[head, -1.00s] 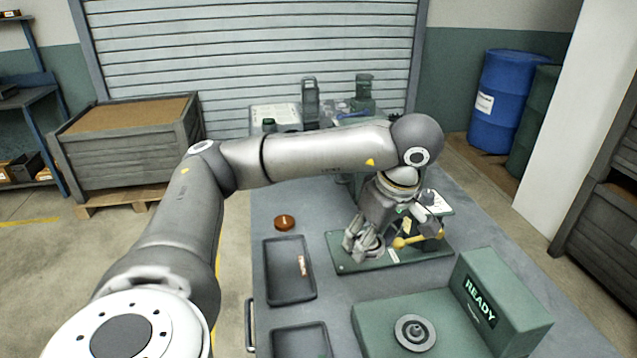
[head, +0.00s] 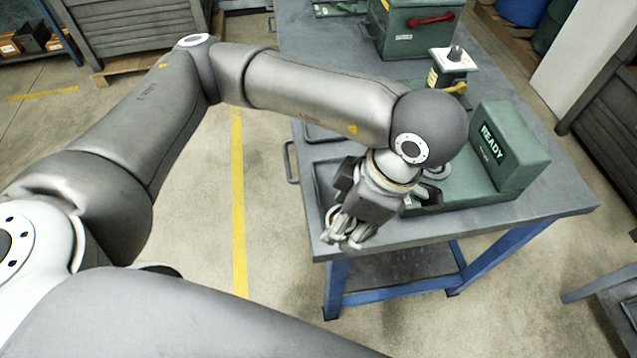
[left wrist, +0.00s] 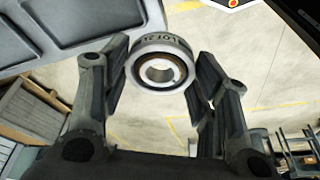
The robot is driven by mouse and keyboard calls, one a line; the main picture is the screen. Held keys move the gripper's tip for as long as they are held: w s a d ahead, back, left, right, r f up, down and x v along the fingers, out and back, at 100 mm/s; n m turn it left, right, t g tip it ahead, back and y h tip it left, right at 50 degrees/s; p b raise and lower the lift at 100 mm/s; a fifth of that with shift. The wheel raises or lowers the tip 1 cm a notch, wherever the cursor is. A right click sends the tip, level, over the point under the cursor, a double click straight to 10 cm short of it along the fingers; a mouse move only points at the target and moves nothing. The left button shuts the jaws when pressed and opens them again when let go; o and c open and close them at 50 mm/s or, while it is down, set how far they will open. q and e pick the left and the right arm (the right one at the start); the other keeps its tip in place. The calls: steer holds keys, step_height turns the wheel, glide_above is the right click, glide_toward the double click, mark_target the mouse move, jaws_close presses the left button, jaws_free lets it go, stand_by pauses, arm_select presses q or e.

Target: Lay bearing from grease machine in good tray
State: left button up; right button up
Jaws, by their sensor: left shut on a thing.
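My left gripper (head: 348,238) is in the head view, pointing down over the table's near left corner. In the left wrist view the gripper (left wrist: 160,75) is shut on a bearing (left wrist: 160,45), a metal ring with a dark inner band and lettering on its rim. A grey tray (head: 322,178) lies beneath my wrist, mostly hidden by it. The tray also shows at the upper left of the left wrist view (left wrist: 50,30). The bearing appears held above and near the tray's edge, with floor visible beyond. My right gripper is not in view.
A green machine with a READY screen (head: 495,150) stands right of my wrist. Behind it are a small unit with a yellow handle (head: 452,75) and a green box with a red handle (head: 420,35). Another tray edge (head: 312,132) shows behind my arm. Floor lies beyond the table edge.

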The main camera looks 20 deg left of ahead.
arm_select(q)
steer(key=w+a+f+p, duration=0.1)
steer(key=w+f, duration=0.2)
steer(key=w, duration=0.1)
steer(key=w+a+f+p, duration=0.1)
steer(key=w+a+f, duration=0.1)
steer(key=w+f, duration=0.1)
steer(key=w+a+f+p, duration=0.1)
steer(key=w+f, duration=0.1)
steer(key=w, duration=0.3)
steer(key=shift+w+a+f, duration=0.1)
steer(key=shift+a+f, duration=0.15)
steer(key=shift+f, duration=0.15)
steer(key=shift+w+a+f, duration=0.2)
steer(key=shift+w+f, duration=0.15)
steer(key=shift+f, duration=0.15)
step_height(320, 180, down, 2)
steer(key=shift+f+p, duration=0.1)
steer(key=shift+p, duration=0.9)
steer(key=shift+f, duration=0.6)
steer(key=o, duration=0.7)
steer(key=shift+f, duration=0.1)
steer(key=o, duration=0.5)
